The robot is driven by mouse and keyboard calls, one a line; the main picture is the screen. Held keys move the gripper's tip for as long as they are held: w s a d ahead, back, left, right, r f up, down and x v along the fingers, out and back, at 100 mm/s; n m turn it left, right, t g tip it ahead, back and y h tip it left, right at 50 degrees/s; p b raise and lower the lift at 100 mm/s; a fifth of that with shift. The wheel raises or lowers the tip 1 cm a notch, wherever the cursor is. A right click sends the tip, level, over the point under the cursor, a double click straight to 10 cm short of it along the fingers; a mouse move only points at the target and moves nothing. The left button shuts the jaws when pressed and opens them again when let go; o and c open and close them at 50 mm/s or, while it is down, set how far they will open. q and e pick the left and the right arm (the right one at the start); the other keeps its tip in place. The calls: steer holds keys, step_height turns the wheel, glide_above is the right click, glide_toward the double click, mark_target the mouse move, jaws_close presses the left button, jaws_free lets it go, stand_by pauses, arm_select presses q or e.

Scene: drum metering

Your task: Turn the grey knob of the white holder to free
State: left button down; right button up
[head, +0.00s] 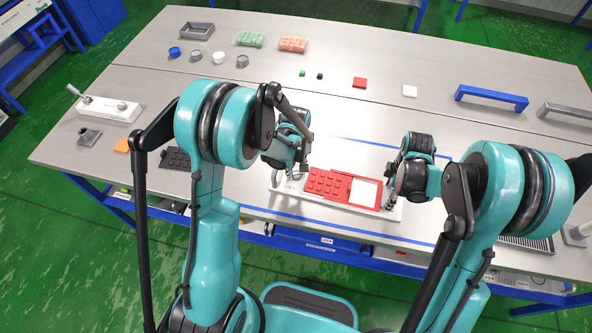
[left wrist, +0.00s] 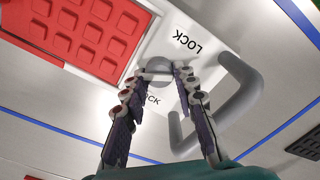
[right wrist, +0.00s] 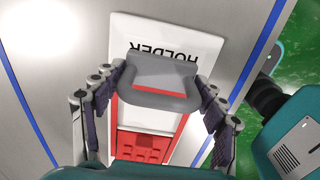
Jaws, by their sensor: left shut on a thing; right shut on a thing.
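The white holder (head: 399,213) lies on the table's near middle and carries a red pocketed plate (head: 326,183). My left gripper (head: 297,170) is over its left end. In the left wrist view its fingertips (left wrist: 163,71) are closed around the grey knob (left wrist: 158,65). "LOCK" lettering shows on both sides of the knob, one partly covered by a finger. A grey bar handle (left wrist: 238,98) is beside it. My right gripper (head: 390,195) is at the holder's right end. In the right wrist view its fingers (right wrist: 160,76) are closed on the ends of another grey handle (right wrist: 160,98).
A white box with a lever (head: 108,109) stands at the far left. A black pocketed plate (head: 176,158) lies left of the holder. Small rings, block trays, a red square (head: 360,83) and a blue handle (head: 491,97) are further back. The table's middle is mostly clear.

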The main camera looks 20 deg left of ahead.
mark_target(296, 174)
arm_select(q)
steer(key=c, duration=1.2)
jaws_free()
steer(key=n, duration=0.5)
steer(key=shift+n, duration=0.4)
step_height(296, 174, up, 12)
steer(key=m, duration=0.5)
steer(key=shift+s+d+r+m, duration=0.1)
steer(key=shift+s+r+m, duration=0.05)
steer(key=shift+m, duration=0.15)
